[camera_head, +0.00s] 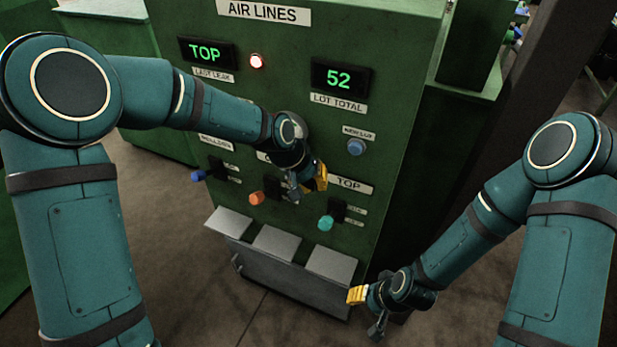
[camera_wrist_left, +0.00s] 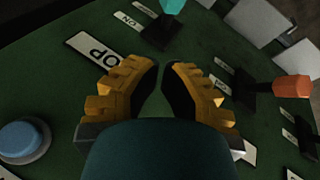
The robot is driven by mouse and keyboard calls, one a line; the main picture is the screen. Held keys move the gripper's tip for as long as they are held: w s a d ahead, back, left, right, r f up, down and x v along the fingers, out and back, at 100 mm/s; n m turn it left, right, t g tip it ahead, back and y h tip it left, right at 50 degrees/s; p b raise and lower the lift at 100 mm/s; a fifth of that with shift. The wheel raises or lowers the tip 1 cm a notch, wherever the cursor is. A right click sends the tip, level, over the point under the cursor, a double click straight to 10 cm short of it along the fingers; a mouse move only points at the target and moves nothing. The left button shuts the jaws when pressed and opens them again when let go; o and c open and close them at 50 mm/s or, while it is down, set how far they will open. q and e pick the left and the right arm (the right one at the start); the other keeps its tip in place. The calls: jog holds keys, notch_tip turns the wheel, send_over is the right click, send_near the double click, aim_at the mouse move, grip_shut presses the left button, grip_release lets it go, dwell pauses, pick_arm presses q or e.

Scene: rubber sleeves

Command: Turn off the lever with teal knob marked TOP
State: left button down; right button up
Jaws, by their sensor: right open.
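The lever with the teal knob (camera_head: 326,223) is low on the green panel, under a white TOP label (camera_head: 351,184). The knob also shows at the top edge of the left wrist view (camera_wrist_left: 173,5), partly cut off, with its black base and the TOP label (camera_wrist_left: 95,55) nearby. My left gripper (camera_head: 308,183) is in front of the panel, above and left of the teal knob. In the left wrist view its yellow fingers (camera_wrist_left: 160,68) have a narrow gap between the tips and nothing between them. My right gripper (camera_head: 366,312) is open and empty, low and right of the knob.
An orange-knobbed lever (camera_head: 257,198) and a blue-knobbed lever (camera_head: 198,176) are left of the teal one. A blue button (camera_head: 356,147) is above. Grey sloped plates (camera_head: 331,263) jut out below the levers. Displays read TOP (camera_head: 205,52) and 52 (camera_head: 340,78); a light (camera_head: 257,61) glows.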

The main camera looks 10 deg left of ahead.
pick_arm(q)
send_near(333, 216)
notch_tip(333, 216, down, 2)
jog(key=w+d, duration=0.1)
jog(key=w, duration=0.1)
jog(key=shift+s+d+f, duration=0.4)
jog(key=shift+s+f, duration=0.3)
jog(key=shift+f, duration=0.15)
jog(key=shift+b, duration=0.35)
